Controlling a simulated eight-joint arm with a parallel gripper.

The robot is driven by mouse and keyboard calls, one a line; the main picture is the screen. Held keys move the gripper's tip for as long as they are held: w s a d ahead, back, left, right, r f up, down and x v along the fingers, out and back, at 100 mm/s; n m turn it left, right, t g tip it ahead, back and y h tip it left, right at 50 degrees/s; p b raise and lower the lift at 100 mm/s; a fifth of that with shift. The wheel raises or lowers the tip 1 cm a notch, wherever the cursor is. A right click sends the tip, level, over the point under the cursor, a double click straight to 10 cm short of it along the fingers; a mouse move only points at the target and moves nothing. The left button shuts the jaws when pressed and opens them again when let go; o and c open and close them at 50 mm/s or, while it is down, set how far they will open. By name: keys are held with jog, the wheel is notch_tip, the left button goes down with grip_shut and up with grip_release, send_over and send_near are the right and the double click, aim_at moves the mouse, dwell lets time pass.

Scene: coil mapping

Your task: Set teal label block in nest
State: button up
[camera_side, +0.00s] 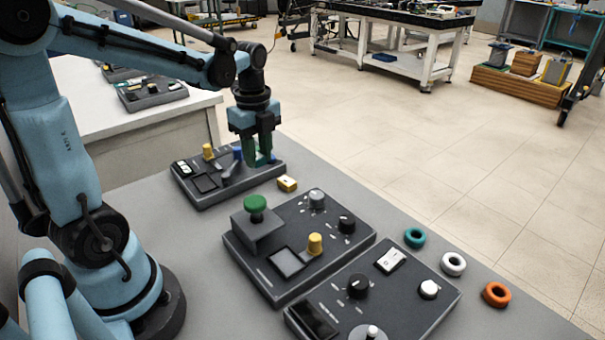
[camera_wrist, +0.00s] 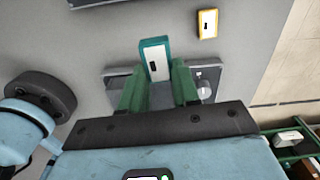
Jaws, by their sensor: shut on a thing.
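The teal label block (camera_wrist: 154,55), with a white face and a dark mark, sits between the green fingers of my gripper (camera_wrist: 157,72) in the wrist view. My gripper is shut on it. In the side view my gripper (camera_side: 258,158) points down at the right end of the far control panel (camera_side: 215,192). There the block is mostly hidden by the fingers, and its height above the panel is hard to judge. I cannot make out which recess is the nest.
A yellow label block (camera_side: 287,184) lies on the table beside the far panel; it also shows in the wrist view (camera_wrist: 207,24). A blue lever (camera_side: 237,154) stands close to my fingers. The middle panel (camera_side: 270,215) and near panel (camera_side: 420,300) carry knobs. Teal (camera_side: 415,237), white and orange rings lie right.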

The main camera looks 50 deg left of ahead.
notch_tip(320, 180, up, 4)
jog(key=shift+r, duration=0.1)
jog(key=s+d, duration=0.2)
jog(key=d, duration=1.1)
send_over(292, 267)
notch_tip(292, 267, down, 4)
jog(key=shift+m, duration=0.4)
jog(key=shift+f, duration=3.3)
jog(key=shift+f, duration=0.5)
jog(key=o, duration=1.4)
